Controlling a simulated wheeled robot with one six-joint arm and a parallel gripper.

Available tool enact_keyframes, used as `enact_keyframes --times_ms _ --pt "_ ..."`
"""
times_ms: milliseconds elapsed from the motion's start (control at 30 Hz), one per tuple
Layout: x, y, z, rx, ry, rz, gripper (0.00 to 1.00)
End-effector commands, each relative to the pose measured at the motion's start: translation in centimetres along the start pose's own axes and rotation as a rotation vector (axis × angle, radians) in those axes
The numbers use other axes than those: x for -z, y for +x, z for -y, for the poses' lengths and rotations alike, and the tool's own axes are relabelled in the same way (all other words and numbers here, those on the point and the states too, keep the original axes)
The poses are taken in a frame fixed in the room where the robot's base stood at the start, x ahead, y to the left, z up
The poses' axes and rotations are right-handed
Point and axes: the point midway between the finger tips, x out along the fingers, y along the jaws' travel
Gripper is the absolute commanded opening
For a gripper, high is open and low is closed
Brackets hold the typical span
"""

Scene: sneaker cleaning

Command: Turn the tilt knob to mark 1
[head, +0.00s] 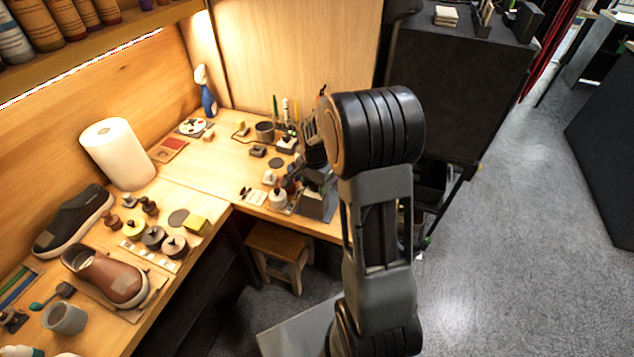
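I cannot make out the tilt knob or its marks in the head view. Small dark and metal items (278,198) crowd the right part of the wooden bench, and any knob among them is too small to tell. My arm rises in front of the bench's right end, and its large dark joint covers part of that area. The far end of my arm reaches down behind this joint, over the crowded items. My gripper's fingers are hidden or blend into the dark items there, so I cannot tell their opening or what they touch.
A brown shoe (105,274), a dark shoe (72,222), a paper roll (118,154) and several jars stand on the left bench. A blue spray bottle (206,92) stands at the back corner. A wooden stool (279,250) is below. A black cabinet (455,85) stands behind my arm.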

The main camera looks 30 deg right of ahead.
Motion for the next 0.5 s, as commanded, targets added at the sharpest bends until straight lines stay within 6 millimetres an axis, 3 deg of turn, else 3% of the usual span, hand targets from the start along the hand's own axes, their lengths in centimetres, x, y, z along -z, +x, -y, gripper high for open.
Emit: enact_keyframes --times_ms 333,500 --pt "0.0 -0.01 0.01 0.0 0.002 0.0 0.19" --pt "0.0 -0.02 0.02 0.001 0.095 0.0 0.19"
